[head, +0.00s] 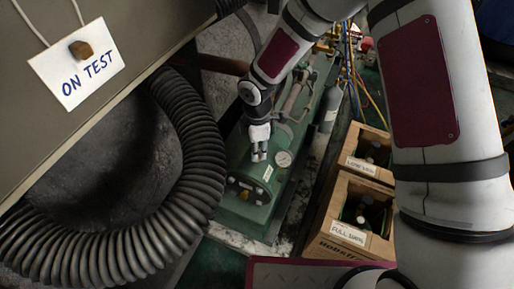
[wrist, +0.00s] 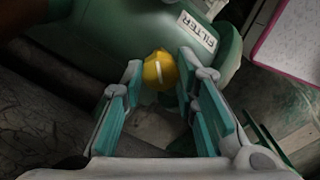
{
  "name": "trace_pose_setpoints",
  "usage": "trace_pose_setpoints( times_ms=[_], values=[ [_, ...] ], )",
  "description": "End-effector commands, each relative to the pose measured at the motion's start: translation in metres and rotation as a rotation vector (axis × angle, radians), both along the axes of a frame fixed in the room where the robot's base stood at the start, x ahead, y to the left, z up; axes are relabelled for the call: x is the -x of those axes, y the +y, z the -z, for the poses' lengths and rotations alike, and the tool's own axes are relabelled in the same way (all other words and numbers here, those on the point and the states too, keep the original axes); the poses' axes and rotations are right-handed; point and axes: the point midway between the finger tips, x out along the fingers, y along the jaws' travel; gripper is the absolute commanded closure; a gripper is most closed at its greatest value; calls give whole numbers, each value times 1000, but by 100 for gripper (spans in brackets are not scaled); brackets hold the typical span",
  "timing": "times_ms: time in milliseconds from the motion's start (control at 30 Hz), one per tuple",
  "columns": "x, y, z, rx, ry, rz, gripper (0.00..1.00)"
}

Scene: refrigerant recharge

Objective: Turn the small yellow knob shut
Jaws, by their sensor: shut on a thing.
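The small yellow knob (wrist: 160,70) shows in the wrist view, round, with a white line on top that runs nearly up and down in the picture. My gripper (wrist: 160,72) has one finger on each side of it and is shut on it at the fingertips. In the head view my gripper (head: 259,155) points down onto the top of the green machine (head: 265,215), near the pressure gauge (head: 284,159). The held knob cannot be made out there. A white FILTER label (wrist: 197,32) is beside the knob.
Wooden crates with bottles, one marked FULL (head: 347,232), stand to the right. A thick ribbed hose (head: 190,150) curves on the left, below an ON TEST card (head: 80,68). Cables and a grey cylinder (head: 329,108) are behind.

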Motion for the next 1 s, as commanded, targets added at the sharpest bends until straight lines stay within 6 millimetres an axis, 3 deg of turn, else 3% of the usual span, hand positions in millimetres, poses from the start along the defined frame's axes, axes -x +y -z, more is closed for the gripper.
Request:
trace_pose_setpoints(
  times_ms=[600, 1000],
  values=[
    [1, 0, 1, 1, 0, 562, 100],
    [1, 1, 0, 0, 0, 774, 100]
  ],
)
